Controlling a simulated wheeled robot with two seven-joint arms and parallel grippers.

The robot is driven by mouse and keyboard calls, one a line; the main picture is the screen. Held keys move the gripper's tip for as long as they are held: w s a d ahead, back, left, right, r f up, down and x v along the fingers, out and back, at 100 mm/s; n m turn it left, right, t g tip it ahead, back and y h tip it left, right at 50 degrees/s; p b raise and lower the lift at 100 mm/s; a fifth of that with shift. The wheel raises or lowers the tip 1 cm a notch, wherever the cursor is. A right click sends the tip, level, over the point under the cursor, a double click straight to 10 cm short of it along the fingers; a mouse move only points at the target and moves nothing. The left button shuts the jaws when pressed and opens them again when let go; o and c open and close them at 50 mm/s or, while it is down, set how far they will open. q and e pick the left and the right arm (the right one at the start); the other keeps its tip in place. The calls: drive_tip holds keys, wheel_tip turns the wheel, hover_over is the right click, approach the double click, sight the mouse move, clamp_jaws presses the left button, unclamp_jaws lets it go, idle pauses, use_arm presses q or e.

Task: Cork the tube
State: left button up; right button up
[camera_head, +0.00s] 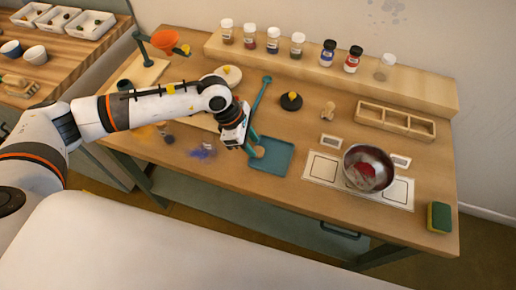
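My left gripper (249,146) reaches down at the left edge of a teal tray (278,162). A small tan round piece (259,152), possibly the cork, shows at its fingertips on or just above the tray; I cannot tell whether the fingers hold it. The finger gap is too small to read. I cannot clearly make out the tube; a small dark item (168,139) lies left of the gripper, under my arm. My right gripper is not in view.
Several jars, one of them a clear jar (385,68), stand on the raised back shelf (425,88). A metal bowl (368,168) with red contents sits at the right, near a sponge (439,217). A wooden divided box (396,120) is behind it. Blue powder (203,153) lies left of the gripper.

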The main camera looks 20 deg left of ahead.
sight(255, 150)
use_arm(q)
drive_tip(key=shift+x, duration=1.5)
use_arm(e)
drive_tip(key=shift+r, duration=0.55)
use_arm(q)
drive_tip(key=c, duration=0.6)
drive_tip(key=shift+r, duration=0.2)
drive_tip(key=shift+c, duration=0.2)
wheel_tip(255, 150, up, 10)
drive_tip(key=b, duration=0.2)
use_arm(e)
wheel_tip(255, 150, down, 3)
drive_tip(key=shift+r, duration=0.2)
use_arm(q)
drive_tip(key=shift+f, duration=0.1)
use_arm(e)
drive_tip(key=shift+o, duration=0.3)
